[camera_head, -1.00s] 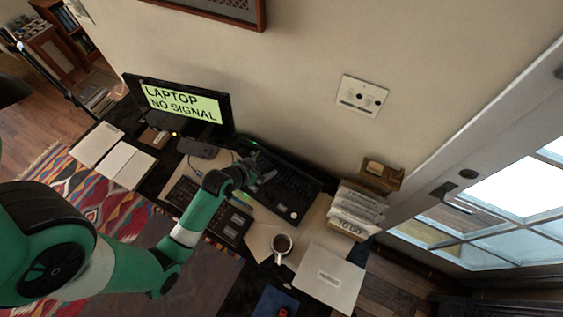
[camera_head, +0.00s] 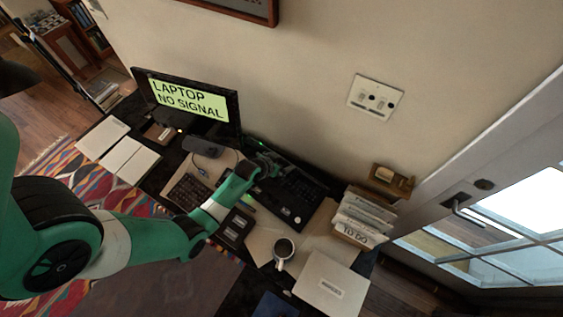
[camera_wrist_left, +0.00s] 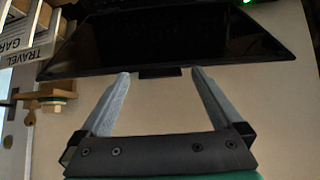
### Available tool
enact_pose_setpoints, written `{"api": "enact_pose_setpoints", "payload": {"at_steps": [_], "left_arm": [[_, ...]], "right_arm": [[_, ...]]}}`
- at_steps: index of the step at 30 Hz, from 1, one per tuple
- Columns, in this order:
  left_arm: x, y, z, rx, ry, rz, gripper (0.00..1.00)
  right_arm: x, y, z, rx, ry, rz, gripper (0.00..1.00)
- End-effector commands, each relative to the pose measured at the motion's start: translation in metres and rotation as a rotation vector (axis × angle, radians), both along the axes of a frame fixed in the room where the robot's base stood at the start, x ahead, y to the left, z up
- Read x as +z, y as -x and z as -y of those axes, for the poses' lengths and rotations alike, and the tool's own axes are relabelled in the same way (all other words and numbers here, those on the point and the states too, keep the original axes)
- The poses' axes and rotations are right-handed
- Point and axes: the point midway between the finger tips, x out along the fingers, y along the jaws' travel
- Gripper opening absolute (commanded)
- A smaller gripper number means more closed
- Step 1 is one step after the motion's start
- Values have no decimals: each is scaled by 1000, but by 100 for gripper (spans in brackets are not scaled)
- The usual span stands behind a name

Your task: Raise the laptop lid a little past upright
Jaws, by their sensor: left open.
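The black laptop (camera_head: 298,205) sits on the desk against the wall, its keyboard side facing up. Its lid (camera_head: 304,174) shows as a dark, steeply foreshortened strip along the back. In the left wrist view the dark panel of the lid (camera_wrist_left: 150,40) fills the top, with a small tab on its edge. My left gripper (camera_head: 270,165) is over the back of the laptop by the lid. In the wrist view my left gripper (camera_wrist_left: 158,78) is open and empty, its two fingertips close to the lid's edge. Contact cannot be told. My right gripper is not in view.
A monitor (camera_head: 190,98) stands left of the laptop. A paper sorter (camera_head: 362,218) stands to the right. A coffee mug (camera_head: 283,250) and a closed silver laptop (camera_head: 332,285) are in front. A keyboard (camera_head: 188,190) lies to the left.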

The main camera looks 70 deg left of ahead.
Motion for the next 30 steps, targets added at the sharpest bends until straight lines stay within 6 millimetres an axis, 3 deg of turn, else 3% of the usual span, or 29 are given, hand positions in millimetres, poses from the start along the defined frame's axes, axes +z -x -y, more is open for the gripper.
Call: {"api": "enact_pose_setpoints", "payload": {"at_steps": [5,22,30], "left_arm": [[1,0,0,0,0,1,100],[1,0,0,0,0,1,0],[1,0,0,0,0,1,0]], "right_arm": [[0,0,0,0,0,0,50],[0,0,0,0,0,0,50],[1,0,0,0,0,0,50]]}}
